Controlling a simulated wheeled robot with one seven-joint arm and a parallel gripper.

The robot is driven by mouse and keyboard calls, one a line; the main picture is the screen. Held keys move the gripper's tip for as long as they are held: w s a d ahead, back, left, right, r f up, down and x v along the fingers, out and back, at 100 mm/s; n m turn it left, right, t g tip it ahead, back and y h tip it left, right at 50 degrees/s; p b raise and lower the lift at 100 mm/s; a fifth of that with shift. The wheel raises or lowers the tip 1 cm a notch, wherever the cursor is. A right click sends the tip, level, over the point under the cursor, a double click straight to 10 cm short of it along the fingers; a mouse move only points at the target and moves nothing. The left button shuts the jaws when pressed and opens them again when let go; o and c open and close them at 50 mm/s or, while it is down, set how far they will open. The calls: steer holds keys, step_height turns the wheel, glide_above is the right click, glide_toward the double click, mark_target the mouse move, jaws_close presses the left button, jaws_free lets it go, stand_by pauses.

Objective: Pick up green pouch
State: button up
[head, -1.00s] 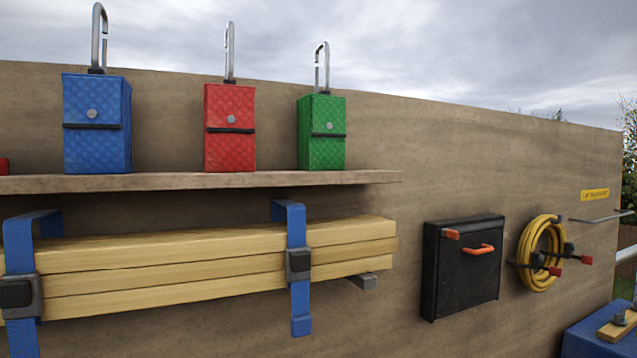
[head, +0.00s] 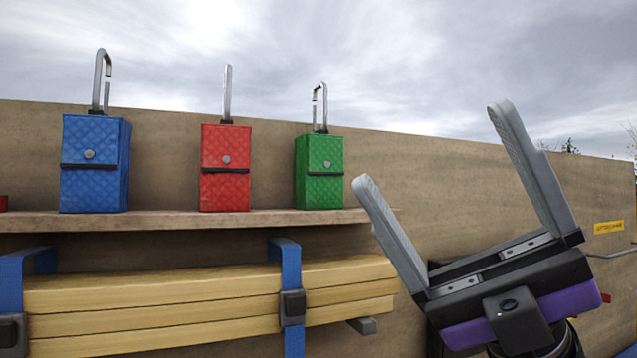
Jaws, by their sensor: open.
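The green pouch (head: 319,172) stands upright on the wooden shelf (head: 180,220), near its right end. It has a quilted front, a dark band, a round button and a metal hook on top. My gripper (head: 432,145) is at the right of the head view, tilted, with its two grey fingers spread apart and pointing up. It is empty. In the picture, its left finger is just right of the pouch, with a gap between them. The finger overlaps the shelf's right end.
A red pouch (head: 225,168) and a blue pouch (head: 95,165) stand left of the green one, each with a hook. Below the shelf, wooden planks (head: 160,298) are held by blue straps (head: 291,325). A wooden wall (head: 420,160) rises behind. Space above the pouches is clear.

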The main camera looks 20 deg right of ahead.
mark_target(326, 183)
steer(key=a+r+n+h, duration=0.3)
steer(key=a+n+h, duration=0.1)
steer(key=a+h, duration=0.35)
steer(key=w+a+f+m+t+h, duration=0.2)
steer(key=w+a+t+h, duration=0.3)
steer(key=h, duration=0.2)
steer(key=w+d+m+t+h, duration=0.2)
steer(key=w+d+m+h, duration=0.1)
steer(key=w+d+h, duration=0.1)
steer(key=w+d+r+m+t+h, duration=0.1)
steer(key=w+d+m+t+h, duration=0.1)
steer(key=w+d+m+h, duration=0.1)
steer(key=w+d+r+m+t+h, duration=0.1)
steer(key=w+d+m+t+h, duration=0.1)
steer(key=w+d+h, duration=0.3)
steer(key=shift+w+d+r+m+h, duration=0.1)
steer(key=shift+w+d+m+h, duration=0.1)
steer(key=shift+d+h, duration=0.4)
steer(key=shift+w+d+r+m+h, duration=0.1)
steer(key=shift+w+d+m+h, duration=0.1)
steer(key=shift+d+h, duration=0.35)
steer(key=shift+t, duration=0.3)
steer(key=p+x, duration=0.1)
steer(key=x, duration=0.1)
steer(key=p+x, duration=0.1)
steer(key=x, duration=0.3)
steer(key=shift+w+a+f+p, duration=0.25)
steer(key=shift+f+p, duration=0.15)
steer(key=shift+f, duration=0.05)
